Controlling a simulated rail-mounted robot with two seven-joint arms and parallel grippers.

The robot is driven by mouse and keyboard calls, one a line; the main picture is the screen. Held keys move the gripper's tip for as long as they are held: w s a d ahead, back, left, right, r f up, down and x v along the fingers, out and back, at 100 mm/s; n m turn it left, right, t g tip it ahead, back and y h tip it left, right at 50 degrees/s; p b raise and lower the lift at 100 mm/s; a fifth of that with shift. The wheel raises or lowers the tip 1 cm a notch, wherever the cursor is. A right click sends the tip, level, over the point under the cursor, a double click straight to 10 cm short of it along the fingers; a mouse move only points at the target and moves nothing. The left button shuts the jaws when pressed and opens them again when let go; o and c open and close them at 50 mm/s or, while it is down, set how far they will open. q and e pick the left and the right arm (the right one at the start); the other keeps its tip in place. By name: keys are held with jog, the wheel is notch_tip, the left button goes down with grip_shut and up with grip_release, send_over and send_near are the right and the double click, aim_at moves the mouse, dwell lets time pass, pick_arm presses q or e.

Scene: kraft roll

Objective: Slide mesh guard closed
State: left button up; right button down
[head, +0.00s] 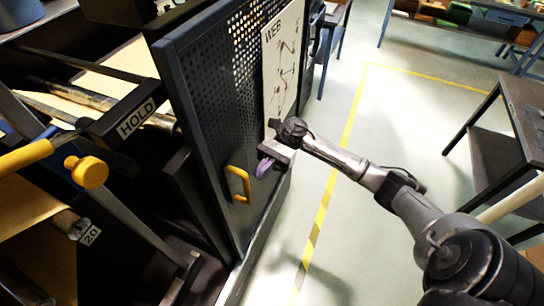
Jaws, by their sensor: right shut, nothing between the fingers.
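The mesh guard (213,110) is a dark blue-framed panel of perforated metal, standing upright in the middle of the head view. It has a yellow handle (238,184) low on its face. A pale diagram sheet marked WEB (281,62) is on its right part. My right gripper (264,168) is just to the right of the handle, close to the panel, with its fingers shut and empty. It looks apart from the handle; whether it touches the panel I cannot tell. My left gripper is not in view.
Left of the guard is the machine with rollers, brown paper, a HOLD plate (136,119) and a yellow knob (87,171). A dark table (525,105) stands at the right. The floor between, with a yellow line (335,175), is clear.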

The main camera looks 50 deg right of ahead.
jog(key=shift+s+a, duration=0.15)
jog(key=shift+a, duration=1.45)
jog(key=shift+a, duration=0.1)
